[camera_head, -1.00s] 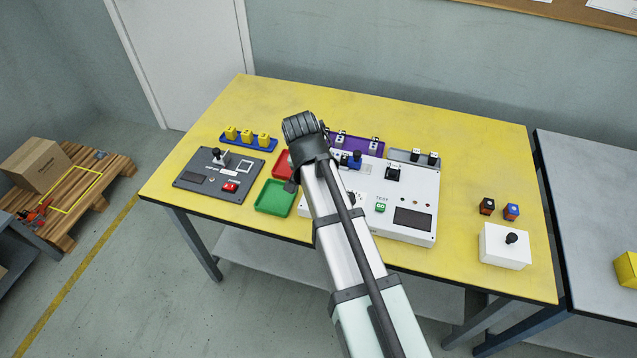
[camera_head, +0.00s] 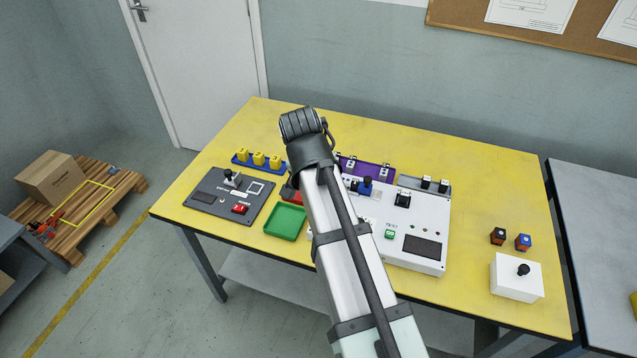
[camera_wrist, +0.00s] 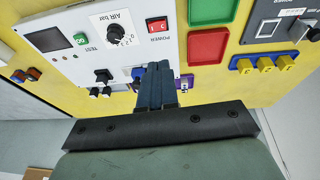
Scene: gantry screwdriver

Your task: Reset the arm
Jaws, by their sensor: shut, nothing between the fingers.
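My gripper shows in the wrist view (camera_wrist: 158,75) with its two dark fingers together and nothing between them. I cannot tell the exact height of the fingers above the panel.
A grey panel (camera_head: 205,195), green tray (camera_head: 286,221) and blue rack with yellow blocks (camera_head: 259,159) lie left of my arm. The table's back right is clear.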

